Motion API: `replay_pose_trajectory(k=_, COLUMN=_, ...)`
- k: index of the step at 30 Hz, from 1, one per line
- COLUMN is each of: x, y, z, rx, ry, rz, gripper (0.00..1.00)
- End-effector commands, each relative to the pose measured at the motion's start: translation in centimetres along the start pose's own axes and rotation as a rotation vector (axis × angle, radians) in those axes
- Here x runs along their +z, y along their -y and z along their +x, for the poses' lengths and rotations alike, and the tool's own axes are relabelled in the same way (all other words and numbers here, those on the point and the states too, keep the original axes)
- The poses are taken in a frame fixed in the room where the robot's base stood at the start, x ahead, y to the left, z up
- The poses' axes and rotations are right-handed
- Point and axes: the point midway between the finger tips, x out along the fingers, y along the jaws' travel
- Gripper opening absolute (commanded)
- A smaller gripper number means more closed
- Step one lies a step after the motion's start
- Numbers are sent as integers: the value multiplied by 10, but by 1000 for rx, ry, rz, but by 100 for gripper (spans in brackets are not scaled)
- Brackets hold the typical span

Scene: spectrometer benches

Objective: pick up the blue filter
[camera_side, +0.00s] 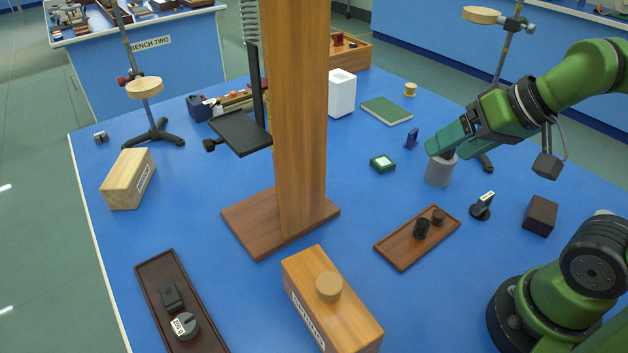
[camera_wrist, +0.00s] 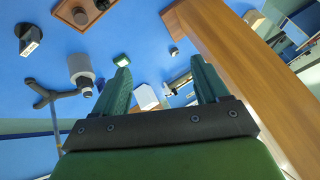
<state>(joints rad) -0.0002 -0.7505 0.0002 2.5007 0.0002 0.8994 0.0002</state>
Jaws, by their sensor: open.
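A small dark-blue upright piece, which looks like the blue filter (camera_side: 411,139), stands on the blue bench in the side view, right of the green-and-white block (camera_side: 382,163). My gripper (camera_side: 437,150) is to its right, above the bench, and overlaps the top of a grey cylinder (camera_side: 439,173) in the picture; I cannot tell whether they touch. In the wrist view, my gripper (camera_wrist: 160,64) has its two green fingers wide apart with nothing held between them. I cannot surely make out the blue filter there; the left finger may hide part of it.
A tall wooden post (camera_side: 301,120) stands mid-bench. A green book (camera_side: 387,111) and white box (camera_side: 342,93) lie behind. A stand with a dark foot (camera_side: 486,163) rises behind my gripper. A brown tray (camera_side: 393,250) with two dark pieces lies in front.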

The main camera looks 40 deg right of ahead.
Motion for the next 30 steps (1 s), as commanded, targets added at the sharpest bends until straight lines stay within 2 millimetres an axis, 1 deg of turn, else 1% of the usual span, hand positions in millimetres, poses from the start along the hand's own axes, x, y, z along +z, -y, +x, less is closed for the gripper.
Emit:
replay_pose_trajectory(k=8, x=0, y=0, z=0, rx=0, ry=0, rz=0, gripper=74)
replay_pose_trajectory(k=10, x=0, y=0, z=0, rx=0, ry=0, rz=0, gripper=79)
replay_pose_trajectory(k=18, x=-1, y=-1, z=0, rx=3, ry=-1, rz=5, gripper=79)
replay_pose_trajectory(k=22, x=-2, y=-12, z=12, rx=42, ry=41, rz=43, gripper=79)
replay_pose_trajectory(k=23, x=-6, y=-15, z=16, rx=54, ry=51, rz=56, gripper=79)
replay_pose_trajectory(k=26, x=-29, y=-24, z=27, rx=98, ry=83, rz=104, gripper=79)
replay_pose_trajectory(k=30, x=-73, y=-43, z=45, rx=159, ry=135, rz=124, gripper=79)
